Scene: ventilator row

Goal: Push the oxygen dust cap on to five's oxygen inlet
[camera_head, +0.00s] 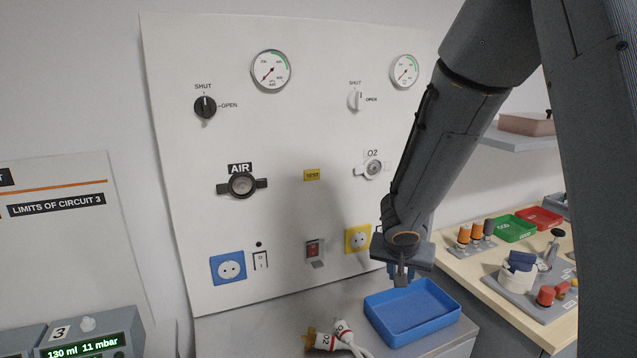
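My gripper (400,277) points down over the blue tray (412,330), its fingers close together and seen small. I cannot tell whether they are shut or hold something. I cannot make out an oxygen dust cap. No ventilator marked five and no inlet of its own shows. A wall panel (300,140) carries a silver outlet marked O2 (373,168) and a dark outlet marked AIR (241,185). A white plug marked O2 (325,341) with a pale hose lies on the grey surface left of the tray.
A ventilator marked 3 (90,340) stands at the bottom left. The wooden bench (505,315) on the right holds orange-topped pieces (464,235), a green tray (516,228), a red tray (545,217) and a grey fixture board. The blue tray's visible floor looks bare.

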